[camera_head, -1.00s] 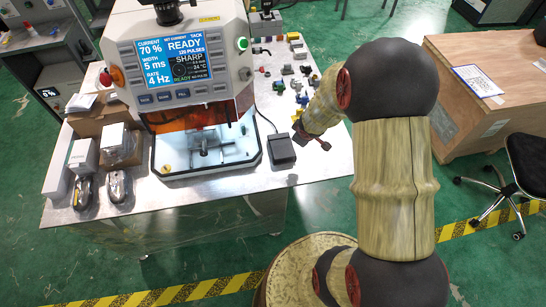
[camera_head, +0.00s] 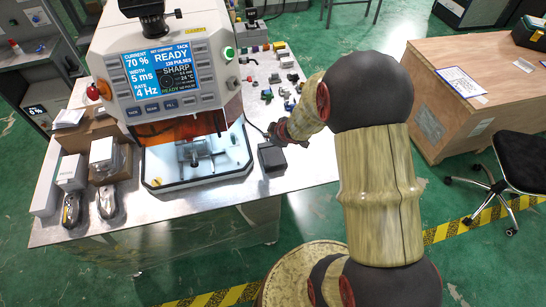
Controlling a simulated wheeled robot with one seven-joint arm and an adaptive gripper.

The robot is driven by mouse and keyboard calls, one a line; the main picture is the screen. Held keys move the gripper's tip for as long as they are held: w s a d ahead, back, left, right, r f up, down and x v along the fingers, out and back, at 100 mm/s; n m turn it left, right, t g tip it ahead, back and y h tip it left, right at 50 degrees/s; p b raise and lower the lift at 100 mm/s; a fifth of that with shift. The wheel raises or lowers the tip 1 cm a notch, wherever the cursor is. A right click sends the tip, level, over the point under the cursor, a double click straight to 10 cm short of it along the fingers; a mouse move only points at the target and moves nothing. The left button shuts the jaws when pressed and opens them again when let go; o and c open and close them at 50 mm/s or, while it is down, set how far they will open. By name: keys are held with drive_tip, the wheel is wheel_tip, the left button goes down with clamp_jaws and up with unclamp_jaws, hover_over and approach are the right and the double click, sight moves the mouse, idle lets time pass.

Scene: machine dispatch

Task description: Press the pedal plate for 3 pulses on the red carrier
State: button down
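The pedal plate appears to be the dark box-like pedal (camera_head: 271,157) on the metal table, just right of the machine's lit chamber. My gripper (camera_head: 277,134) is just behind and above the pedal in the picture, with a visible gap between them. Its fingers are small and dark, and I cannot tell whether they are open or shut. The machine (camera_head: 165,75) shows READY, 70 %, 5 ms and 4 Hz on its screen. A grey fixture (camera_head: 195,154) stands in its chamber. I cannot make out a red carrier there.
Several small coloured parts lie on the table (camera_head: 300,172) behind my gripper. Boxes (camera_head: 104,152) and two packaged items stand left of the machine. A wooden crate (camera_head: 430,120) and a black chair (camera_head: 520,160) are at the right. The table is clear right of the pedal.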

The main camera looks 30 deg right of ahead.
sight(271, 156)
drive_tip(key=f+b, duration=0.7)
drive_tip(key=f, duration=0.1)
drive_tip(key=shift+s+a, duration=0.1)
drive_tip(key=shift+s, duration=0.3)
drive_tip(key=shift+f+b, duration=0.2)
drive_tip(key=shift+b, duration=0.15)
idle(0.7)
drive_tip(key=shift+f, duration=0.25)
drive_tip(key=shift+s+f+b, duration=0.2)
drive_tip(key=shift+f+b, duration=0.55)
drive_tip(key=shift+b, duration=0.1)
idle(0.7)
idle(0.4)
drive_tip(key=shift+w+r+p, duration=0.15)
drive_tip(key=shift+r+p, duration=0.95)
drive_tip(key=shift+r, duration=0.15)
drive_tip(key=r+p, duration=0.4)
drive_tip(key=p, duration=0.1)
drive_tip(key=shift+w+r, duration=0.25)
drive_tip(key=shift+r, duration=0.15)
